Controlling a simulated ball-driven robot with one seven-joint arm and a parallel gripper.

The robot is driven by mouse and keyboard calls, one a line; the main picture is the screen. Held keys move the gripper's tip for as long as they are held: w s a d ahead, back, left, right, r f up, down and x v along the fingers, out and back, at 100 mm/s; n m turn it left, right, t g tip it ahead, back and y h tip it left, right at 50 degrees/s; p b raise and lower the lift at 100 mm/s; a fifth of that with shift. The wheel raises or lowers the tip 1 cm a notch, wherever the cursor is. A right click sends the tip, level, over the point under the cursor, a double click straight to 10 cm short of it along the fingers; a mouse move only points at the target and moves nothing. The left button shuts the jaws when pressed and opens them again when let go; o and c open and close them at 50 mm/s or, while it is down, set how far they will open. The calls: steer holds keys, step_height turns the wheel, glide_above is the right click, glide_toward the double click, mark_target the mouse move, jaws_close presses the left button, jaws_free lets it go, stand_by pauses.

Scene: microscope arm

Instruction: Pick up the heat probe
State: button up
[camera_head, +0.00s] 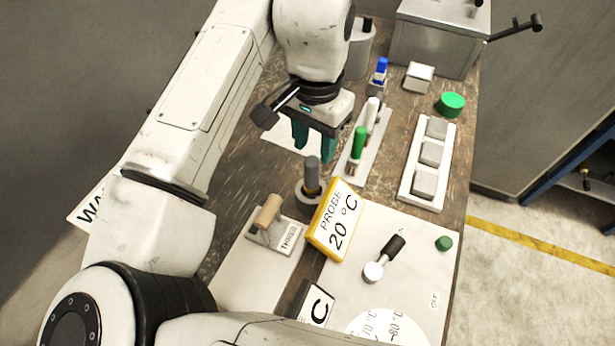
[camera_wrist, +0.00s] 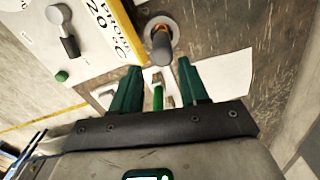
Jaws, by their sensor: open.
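The heat probe appears to be the upright dark grey rod (camera_head: 312,172) in a round holder (camera_head: 300,194), beside the yellow sign (camera_head: 335,218) reading "PROBE 20 °C". In the wrist view the rod (camera_wrist: 161,46) stands just beyond the fingertips, roughly centred between them, with an orange-brown lower part showing. My gripper (camera_head: 313,146) has green fingers and points down above and behind the probe in the head view. In the wrist view my gripper (camera_wrist: 159,68) is open, with nothing held between the fingers. I cannot tell the exact height gap to the probe.
A tray of grey blocks (camera_head: 430,155) and a panel with a black lever (camera_head: 390,250) lie further right.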

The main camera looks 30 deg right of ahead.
mark_target(312, 170)
step_height(312, 170, down, 8)
steer(key=shift+w+a+f+p, duration=0.1)
steer(key=shift+a+p, duration=0.05)
steer(key=shift+p, duration=0.7)
steer(key=shift+c, duration=0.3)
steer(key=c, duration=0.7)
